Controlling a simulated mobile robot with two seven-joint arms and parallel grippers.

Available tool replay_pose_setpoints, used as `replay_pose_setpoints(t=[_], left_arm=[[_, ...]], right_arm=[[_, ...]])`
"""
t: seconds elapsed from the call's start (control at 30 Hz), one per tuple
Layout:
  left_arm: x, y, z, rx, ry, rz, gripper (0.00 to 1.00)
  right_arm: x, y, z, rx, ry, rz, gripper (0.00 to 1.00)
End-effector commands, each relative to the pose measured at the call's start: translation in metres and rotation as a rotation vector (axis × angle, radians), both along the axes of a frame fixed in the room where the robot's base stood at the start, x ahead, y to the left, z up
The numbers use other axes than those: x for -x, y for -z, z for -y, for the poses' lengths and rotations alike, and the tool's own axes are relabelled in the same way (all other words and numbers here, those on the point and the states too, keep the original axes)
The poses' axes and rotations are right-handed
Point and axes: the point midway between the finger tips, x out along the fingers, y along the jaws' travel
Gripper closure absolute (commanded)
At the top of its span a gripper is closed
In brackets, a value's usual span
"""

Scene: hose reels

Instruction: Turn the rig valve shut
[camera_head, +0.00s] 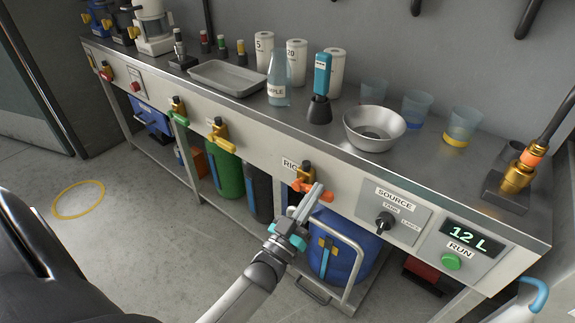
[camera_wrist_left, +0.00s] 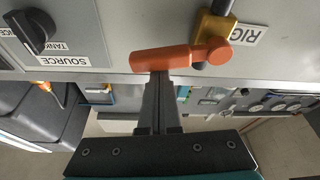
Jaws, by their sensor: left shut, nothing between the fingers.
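The rig valve is a brass body (camera_head: 306,172) with an orange lever (camera_head: 325,194), on the bench front beside a partly hidden label starting "RIG". In the left wrist view the orange lever (camera_wrist_left: 160,59) sticks out sideways from the brass body (camera_wrist_left: 216,32). My left gripper (camera_head: 317,189) reaches up from below, its two fingers pressed together and empty. In the left wrist view the shut fingertips (camera_wrist_left: 158,76) meet the lower edge of the lever near its middle; they touch it or lie just in front. My right gripper is not in view.
A yellow-handled valve (camera_head: 217,133) and a green-handled one (camera_head: 176,110) sit further left. Right of the rig valve are the SOURCE knob (camera_head: 385,222) and the green RUN button (camera_head: 452,262). A metal rail (camera_head: 357,262) and blue drum (camera_head: 330,265) stand below.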

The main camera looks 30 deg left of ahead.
Motion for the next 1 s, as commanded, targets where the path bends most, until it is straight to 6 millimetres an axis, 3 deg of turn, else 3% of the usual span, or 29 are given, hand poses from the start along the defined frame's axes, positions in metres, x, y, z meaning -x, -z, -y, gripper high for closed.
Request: replay_pose_setpoints(t=[0.4,1.0], left_arm=[[0.001,0.016,0.004,-0.182,0.0,0.003,1.0],[0.001,0.015,0.004,-0.203,-0.001,0.01,1.0]], right_arm=[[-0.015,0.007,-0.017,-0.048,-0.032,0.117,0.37],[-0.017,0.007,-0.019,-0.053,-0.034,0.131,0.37]])
